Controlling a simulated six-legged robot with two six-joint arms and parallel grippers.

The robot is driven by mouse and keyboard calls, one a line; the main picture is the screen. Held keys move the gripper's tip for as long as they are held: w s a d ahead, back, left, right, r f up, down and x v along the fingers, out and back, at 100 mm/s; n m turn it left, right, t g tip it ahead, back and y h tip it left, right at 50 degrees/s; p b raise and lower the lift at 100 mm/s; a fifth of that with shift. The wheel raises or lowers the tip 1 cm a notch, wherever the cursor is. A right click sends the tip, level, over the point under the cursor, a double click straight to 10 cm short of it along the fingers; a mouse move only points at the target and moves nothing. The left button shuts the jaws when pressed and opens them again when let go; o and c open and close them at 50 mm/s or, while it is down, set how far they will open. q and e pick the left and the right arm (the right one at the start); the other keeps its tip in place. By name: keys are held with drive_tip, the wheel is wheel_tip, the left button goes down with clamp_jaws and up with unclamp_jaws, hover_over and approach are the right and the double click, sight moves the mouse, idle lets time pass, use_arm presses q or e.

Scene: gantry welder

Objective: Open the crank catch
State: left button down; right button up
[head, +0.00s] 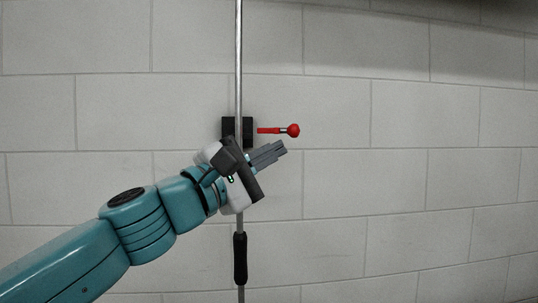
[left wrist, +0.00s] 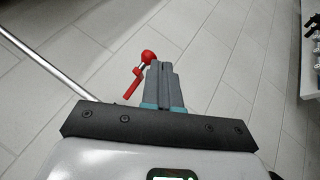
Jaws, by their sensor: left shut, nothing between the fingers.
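The crank catch is on the wall in the head view. It has a black block (head: 237,131) on a vertical metal rod and a red arm ending in a red knob (head: 293,131) that points right. In the left wrist view the red knob (left wrist: 148,57) and red arm (left wrist: 133,84) lie just left of my fingertips. My left gripper (head: 282,148) is shut and empty, below the red arm and knob in the head view. Its shut fingers also show in the left wrist view (left wrist: 162,66). Whether they touch the catch cannot be told. My right gripper is not in view.
The vertical metal rod (head: 239,60) runs up the pale block wall (head: 420,150), with a black grip (head: 240,258) lower down. The wall right of the knob is clear. In the left wrist view, a shelf-like pale edge (left wrist: 308,60) with small objects shows at the far right.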

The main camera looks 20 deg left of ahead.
use_arm(q)
drive_tip(key=s+d+f+b, duration=0.3)
drive_tip(key=s+d, duration=0.1)
drive_tip(key=s, duration=0.5)
drive_tip(key=w+f+n+g+y+p, duration=0.1)
drive_tip(key=w+f+g+y+p, duration=0.25)
drive_tip(key=w+f, duration=1.3)
wheel_tip(320, 180, down, 30)
drive_tip(key=m+g+y, duration=0.2)
drive_tip(key=g, duration=0.5)
drive_tip(key=s+f+m+g+p, duration=0.1)
drive_tip(key=s+f+m+g, duration=0.15)
drive_tip(key=s+f, duration=0.75)
drive_tip(key=s+f+m+g+p, duration=0.15)
drive_tip(key=s+f+g, duration=0.3)
drive_tip(key=f, duration=0.85)
drive_tip(key=s+d+f+m+g, duration=0.1)
drive_tip(key=s+d+f+m, duration=0.1)
drive_tip(key=s+m, duration=0.3)
drive_tip(key=s+d+f+m+g, duration=0.1)
drive_tip(key=s+f+m, duration=0.3)
drive_tip(key=s, duration=0.6)
drive_tip(key=shift+s+d+m, duration=0.35)
drive_tip(key=shift+m, duration=0.15)
